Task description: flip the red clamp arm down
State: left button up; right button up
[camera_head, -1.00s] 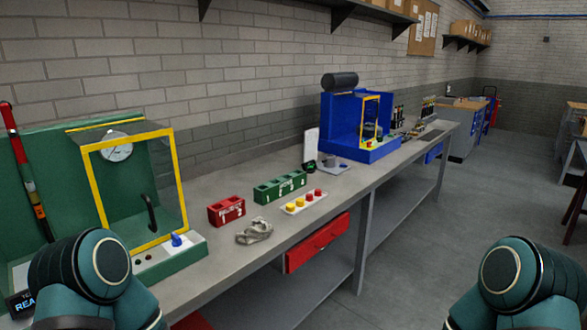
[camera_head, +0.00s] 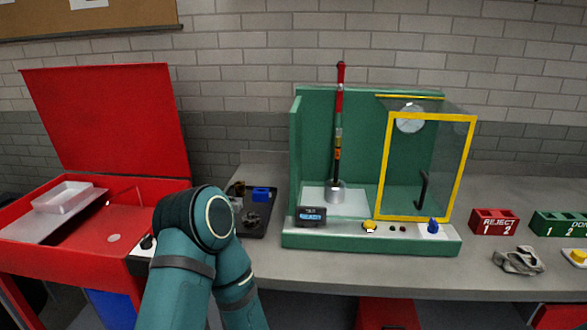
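The red clamp arm (camera_head: 339,90) stands upright in the open left bay of a green test station (camera_head: 310,140). Only a teal link of my own arm shows, at the lower left, apart from the station. Neither gripper is in view.
A yellow-framed clear door (camera_head: 381,165) covers the station's right bay. A small display (camera_head: 311,216) and a blue knob (camera_head: 433,227) are on its front. An open red chest (camera_head: 65,265) and dark tray (camera_head: 262,222) are left. Red bin (camera_head: 493,222) and rag (camera_head: 518,261) are right.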

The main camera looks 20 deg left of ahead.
aim_at(341, 65)
jog(key=u, duration=2.1)
jog(key=k+l, duration=0.45)
jog(key=l, duration=0.15)
jog(key=k+l, duration=0.5)
jog(key=i+l+u, duration=0.05)
jog(key=l, duration=0.05)
